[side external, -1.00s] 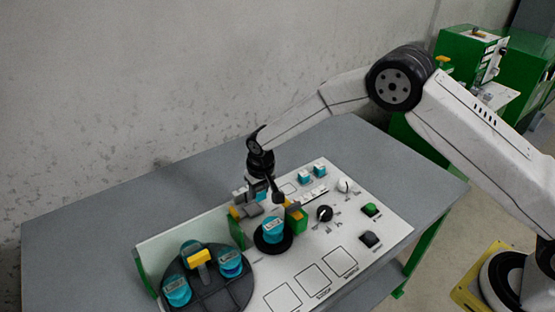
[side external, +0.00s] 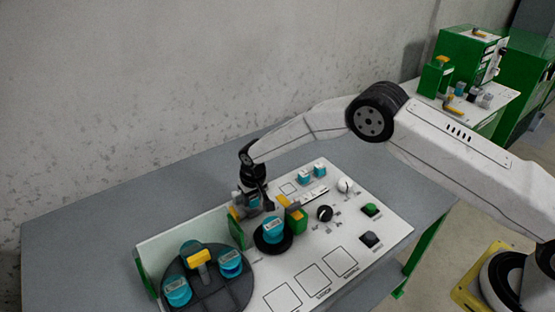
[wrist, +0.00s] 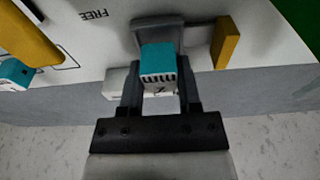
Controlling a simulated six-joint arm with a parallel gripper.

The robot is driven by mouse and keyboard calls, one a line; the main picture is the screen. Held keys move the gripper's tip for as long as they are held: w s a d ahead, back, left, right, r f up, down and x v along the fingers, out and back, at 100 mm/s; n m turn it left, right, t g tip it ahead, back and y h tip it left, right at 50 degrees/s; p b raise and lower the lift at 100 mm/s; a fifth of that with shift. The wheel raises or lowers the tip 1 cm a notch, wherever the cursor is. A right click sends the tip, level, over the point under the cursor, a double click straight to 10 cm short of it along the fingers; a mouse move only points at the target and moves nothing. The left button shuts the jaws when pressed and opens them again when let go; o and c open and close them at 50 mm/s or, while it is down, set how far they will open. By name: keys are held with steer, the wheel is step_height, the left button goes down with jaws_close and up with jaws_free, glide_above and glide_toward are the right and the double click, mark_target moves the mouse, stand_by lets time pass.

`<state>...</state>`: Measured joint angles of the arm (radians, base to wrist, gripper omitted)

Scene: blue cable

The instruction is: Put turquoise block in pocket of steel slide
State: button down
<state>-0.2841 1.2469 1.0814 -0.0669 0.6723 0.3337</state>
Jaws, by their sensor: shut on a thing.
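The turquoise block (wrist: 158,60) is held between the two fingers of my gripper (wrist: 160,84) in the wrist view. Its white marked face points toward the wrist camera. A grey metal part, which looks like the steel slide (wrist: 158,26), lies just beyond the block. In the side view my gripper (side external: 254,202) is low over the grey slide area at the panel's back edge, and it mostly hides the block and the slide. I cannot tell whether the block touches the slide or sits in its pocket.
A yellow piece (wrist: 228,42) stands close right of the slide in the wrist view. In the side view, a black round holder with a turquoise piece (side external: 272,231) and a dark round tray (side external: 212,302) with turquoise pieces are nearby. Knobs and buttons (side external: 370,209) are on the right.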

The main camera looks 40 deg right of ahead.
mark_target(256, 213)
steer(key=shift+f, duration=0.8)
steer(key=shift+f, duration=0.15)
steer(key=shift+c, duration=1.9)
jaws_free()
steer(key=shift+f, duration=0.1)
steer(key=shift+o, duration=0.4)
steer(key=shift+f, duration=0.1)
step_height(256, 213, up, 13)
steer(key=s, duration=0.1)
steer(key=shift+s+f, duration=0.15)
steer(key=shift+s, duration=0.2)
